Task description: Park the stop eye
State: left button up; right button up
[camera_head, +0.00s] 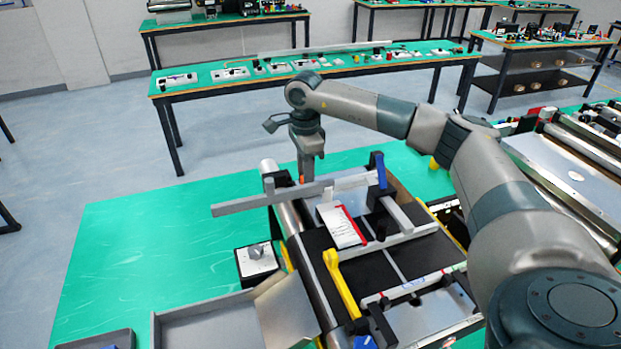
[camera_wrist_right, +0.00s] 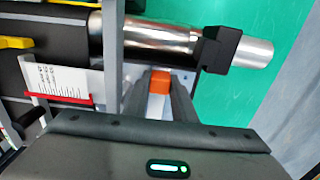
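The mini conveyor (camera_head: 317,263) has a dark belt and stands on the green table. I cannot tell for certain which part is the stop eye. A small orange block (camera_wrist_right: 158,82) lies between my right gripper's fingertips in the right wrist view. A bit of orange also shows below the gripper in the head view. My right gripper (camera_head: 305,178) points down at the conveyor's far end, beside the long grey bar (camera_head: 240,205). Whether its fingers press on the orange block is unclear. A black block (camera_wrist_right: 218,50) sits at the metal roller (camera_wrist_right: 150,38). My left gripper is out of view.
A white scale card with a red edge (camera_head: 342,226) stands at the belt. A yellow lever (camera_head: 341,284), a blue-topped black post (camera_head: 380,172) and a knob box (camera_head: 256,260) are close by. A grey tray (camera_head: 205,316) sits in front.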

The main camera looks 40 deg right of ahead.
jog(key=o, duration=0.4)
jog(key=shift+w+a, duration=0.1)
jog(key=shift+a, duration=0.15)
jog(key=shift+c, duration=0.2)
jog(key=shift+a, duration=0.15)
jog(key=shift+r, duration=0.1)
jog(key=shift+d+r, duration=0.1)
jog(key=shift+d, duration=0.1)
jog(key=shift+r+b, duration=0.45)
jog(key=shift+r, duration=0.1)
notch_tip(320, 180, up, 16)
jog(key=b, duration=0.3)
jog(key=shift+a+b, duration=0.2)
jog(key=shift+b, duration=0.2)
